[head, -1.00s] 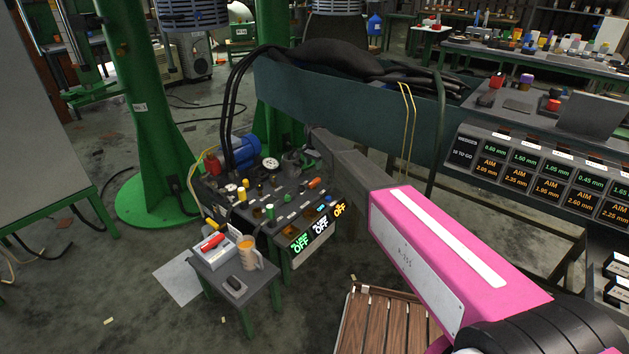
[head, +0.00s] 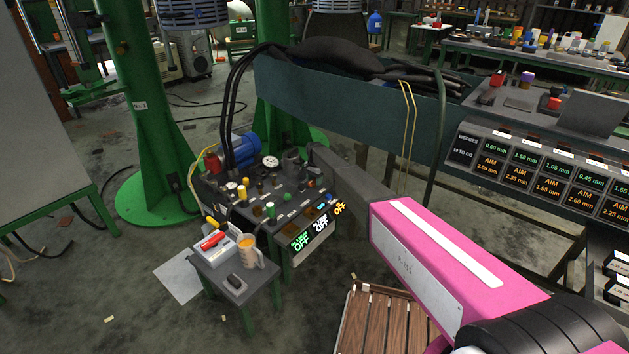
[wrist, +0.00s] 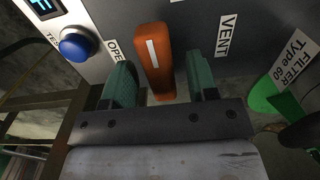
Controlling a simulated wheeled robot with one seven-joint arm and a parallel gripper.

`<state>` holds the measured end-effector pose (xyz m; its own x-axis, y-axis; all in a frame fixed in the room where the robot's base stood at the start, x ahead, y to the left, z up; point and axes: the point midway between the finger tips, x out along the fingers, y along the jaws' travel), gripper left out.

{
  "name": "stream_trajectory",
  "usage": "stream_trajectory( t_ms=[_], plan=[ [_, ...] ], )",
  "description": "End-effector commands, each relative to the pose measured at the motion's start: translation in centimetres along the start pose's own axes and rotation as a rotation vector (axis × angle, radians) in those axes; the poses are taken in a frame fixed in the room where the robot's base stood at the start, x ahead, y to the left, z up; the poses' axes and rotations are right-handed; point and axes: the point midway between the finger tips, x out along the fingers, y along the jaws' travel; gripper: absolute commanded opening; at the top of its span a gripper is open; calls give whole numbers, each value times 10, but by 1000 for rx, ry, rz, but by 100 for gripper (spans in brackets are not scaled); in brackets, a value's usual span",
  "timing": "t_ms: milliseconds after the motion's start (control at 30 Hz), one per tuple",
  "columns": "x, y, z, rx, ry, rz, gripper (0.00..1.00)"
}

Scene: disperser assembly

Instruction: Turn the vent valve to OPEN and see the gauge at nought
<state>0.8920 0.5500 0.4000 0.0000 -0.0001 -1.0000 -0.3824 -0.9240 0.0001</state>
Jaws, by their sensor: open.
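The vent valve's orange handle (wrist: 158,65), with a white stripe along it, shows in the wrist view. My gripper (wrist: 160,84) is open, with one green finger on each side of the handle and gaps between. A VENT label (wrist: 227,35) is to the right of the handle. A partly hidden label reading OPE (wrist: 114,50) is to its left. I cannot tell whether the handle points at OPEN. In the head view a small white round dial (head: 270,161), possibly the gauge, sits on the bench; its reading is too small to tell.
A blue TEST button (wrist: 77,44) is left of the handle. A green part beside a FILTER Type 60 label (wrist: 294,62) is at right. Lit OFF displays (head: 301,241) are on the bench front. A small stool (head: 233,278) holds a mug (head: 247,250).

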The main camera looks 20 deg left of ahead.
Motion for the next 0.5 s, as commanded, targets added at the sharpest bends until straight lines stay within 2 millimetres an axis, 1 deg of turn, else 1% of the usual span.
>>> stream_trajectory(
  t_ms=[67, 167, 200, 233, 500],
  plan=[
    [0, 0, 0, 0, 0, 0, 53],
    [0, 0, 0, 0, 0, 0, 24],
    [0, 0, 0, 0, 0, 0, 11],
    [0, 0, 0, 0, 0, 0, 4],
    [0, 0, 0, -14, 0, 0, 4]
  ],
)
